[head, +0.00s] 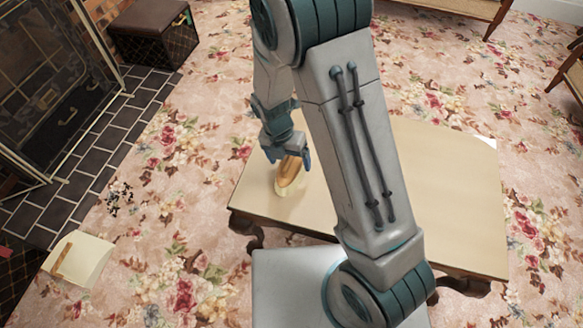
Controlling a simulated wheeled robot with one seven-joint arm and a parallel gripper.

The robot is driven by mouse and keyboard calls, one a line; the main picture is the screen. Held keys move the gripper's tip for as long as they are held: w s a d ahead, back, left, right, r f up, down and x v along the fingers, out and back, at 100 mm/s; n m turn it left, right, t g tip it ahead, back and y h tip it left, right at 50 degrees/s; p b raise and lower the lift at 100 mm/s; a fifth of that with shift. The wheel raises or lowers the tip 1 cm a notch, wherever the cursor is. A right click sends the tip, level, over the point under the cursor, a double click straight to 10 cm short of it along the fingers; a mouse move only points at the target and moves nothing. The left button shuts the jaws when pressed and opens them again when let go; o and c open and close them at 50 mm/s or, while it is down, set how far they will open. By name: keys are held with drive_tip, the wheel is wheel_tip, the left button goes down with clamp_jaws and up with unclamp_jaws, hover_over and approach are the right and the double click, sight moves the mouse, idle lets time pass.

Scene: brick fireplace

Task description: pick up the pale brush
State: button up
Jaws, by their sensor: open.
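The pale brush (289,173) appears as a tan, wooden-looking oblong with a paler yellowish part at its lower end. It lies near the left end of the low wooden table (450,195). My gripper (288,160) points down at the brush's upper end and is open. One finger shows on each side of that end. I cannot tell whether the fingers touch the brush or stay above it. The gripper hides part of the brush's upper end.
My arm covers the table's middle; its right half looks bare except for a white piece (486,142) at the far edge. A pale sheet (88,262) lies on the flowered carpet at left. A dark fireplace screen (50,90) and stool (150,30) stand upper left.

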drive_tip(key=shift+c, duration=0.2)
drive_tip(key=c, duration=1.1)
drive_tip(key=shift+r, duration=0.15)
drive_tip(key=shift+r, duration=0.25)
wheel_tip(320, 180, up, 4)
drive_tip(key=shift+w+r+p, duration=0.1)
drive_tip(key=shift+r+p, duration=0.05)
drive_tip(key=shift+p, duration=0.9)
drive_tip(key=s+d+r, duration=0.2)
drive_tip(key=s+d+r+p, duration=0.1)
drive_tip(key=s+d+r, duration=0.1)
drive_tip(key=s+d, duration=0.1)
drive_tip(key=s+d+r+p, duration=0.1)
drive_tip(key=s+d+r, duration=0.1)
drive_tip(key=s+d, duration=0.1)
drive_tip(key=shift+s+d, duration=0.15)
drive_tip(key=shift+s, duration=0.05)
drive_tip(key=shift+o, duration=0.6)
drive_tip(key=shift+p, duration=0.35)
